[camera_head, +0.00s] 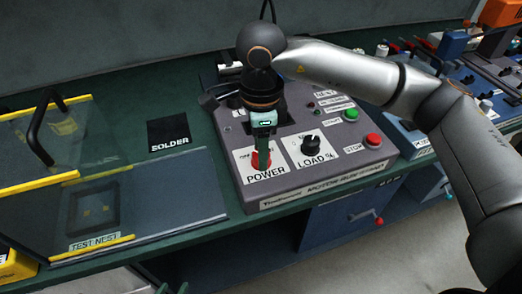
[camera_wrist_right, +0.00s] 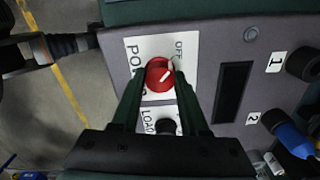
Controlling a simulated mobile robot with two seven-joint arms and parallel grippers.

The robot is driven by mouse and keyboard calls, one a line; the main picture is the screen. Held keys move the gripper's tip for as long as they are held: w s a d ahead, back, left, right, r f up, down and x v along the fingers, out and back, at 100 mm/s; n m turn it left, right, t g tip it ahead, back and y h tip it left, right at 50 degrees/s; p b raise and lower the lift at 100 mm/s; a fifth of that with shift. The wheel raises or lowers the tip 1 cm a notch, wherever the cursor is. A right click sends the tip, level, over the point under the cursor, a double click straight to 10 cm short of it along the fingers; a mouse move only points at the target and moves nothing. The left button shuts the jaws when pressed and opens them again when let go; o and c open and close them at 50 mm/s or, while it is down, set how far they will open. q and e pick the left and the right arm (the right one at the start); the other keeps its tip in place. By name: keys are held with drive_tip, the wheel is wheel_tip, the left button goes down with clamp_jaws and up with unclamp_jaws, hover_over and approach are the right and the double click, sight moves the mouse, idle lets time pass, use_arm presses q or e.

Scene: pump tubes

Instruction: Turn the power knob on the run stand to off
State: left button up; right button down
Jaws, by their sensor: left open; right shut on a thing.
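The run stand (camera_head: 300,195) is a grey sloped box on the green bench. Its red POWER knob (camera_head: 262,160) is mostly hidden by my right gripper in the head view. In the right wrist view the knob (camera_wrist_right: 157,78) sits between the fingertips, its white mark slanting up and right, toward the OFF print. My right gripper (camera_head: 263,150) points down and is shut on the knob; its fingers also show in the wrist view (camera_wrist_right: 160,85). My left gripper (camera_head: 172,289) is open at the bottom edge, mostly cut off and away from the stand.
The black LOAD knob (camera_head: 311,143) is just right of POWER. A green button (camera_head: 351,115) and a red STOP button (camera_head: 373,140) sit further right. A yellow-edged clear guard (camera_head: 50,140) and the TEST NEST (camera_head: 95,210) are left. A black SOLDER pad (camera_head: 168,132) lies between.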

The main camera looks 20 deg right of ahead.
idle(0.3)
drive_tip(key=shift+c, duration=2.1)
unclamp_jaws()
wheel_tip(320, 180, up, 13)
drive_tip(key=p, duration=0.1)
drive_tip(key=shift+f, duration=0.2)
drive_tip(key=shift+s, duration=0.1)
